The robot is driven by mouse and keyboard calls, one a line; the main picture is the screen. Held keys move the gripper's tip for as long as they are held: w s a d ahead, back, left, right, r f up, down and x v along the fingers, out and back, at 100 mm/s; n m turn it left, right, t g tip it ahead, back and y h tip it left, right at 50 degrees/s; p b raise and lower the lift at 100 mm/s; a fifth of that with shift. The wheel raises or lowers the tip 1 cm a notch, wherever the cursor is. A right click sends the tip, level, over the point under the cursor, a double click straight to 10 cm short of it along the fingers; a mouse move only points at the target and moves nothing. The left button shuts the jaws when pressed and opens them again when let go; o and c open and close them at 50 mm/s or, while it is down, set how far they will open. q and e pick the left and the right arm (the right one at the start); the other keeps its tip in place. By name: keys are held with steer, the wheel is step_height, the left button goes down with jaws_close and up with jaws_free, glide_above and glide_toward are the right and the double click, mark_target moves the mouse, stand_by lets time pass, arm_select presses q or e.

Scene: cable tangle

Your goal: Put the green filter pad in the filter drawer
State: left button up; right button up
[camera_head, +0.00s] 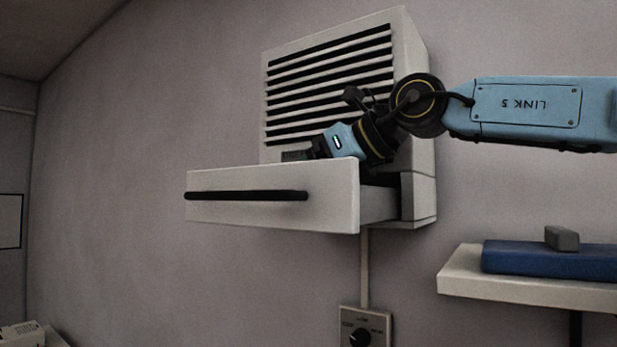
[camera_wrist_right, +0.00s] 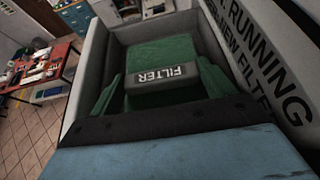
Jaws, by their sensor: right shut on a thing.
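The filter drawer (camera_head: 335,200) is pulled out of the white wall unit (camera_head: 418,110), with a black bar handle on its front. My right gripper (camera_head: 318,149) is over the drawer's open top, tilted down to the left, shut on the green filter pad. In the right wrist view the pad (camera_wrist_right: 160,50) lies between the drawer's walls (camera_wrist_right: 85,75), with a grey tab (camera_wrist_right: 160,77) reading FILTER. Whether the pad touches the drawer floor is hidden. My left gripper is not in view.
The unit's slatted grille rises behind the drawer. A shelf (camera_head: 460,284) with a blue box (camera_head: 520,262) and a small grey block (camera_head: 562,238) is at the lower right. A dial box (camera_head: 362,325) hangs below the unit. The wall left of the drawer is clear.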

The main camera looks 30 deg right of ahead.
steer(key=shift+a+f, duration=0.1)
steer(key=o, duration=0.7)
steer(key=shift+r, duration=0.2)
steer(key=b+v, duration=0.2)
steer(key=v, duration=1)
steer(key=shift+f, duration=0.15)
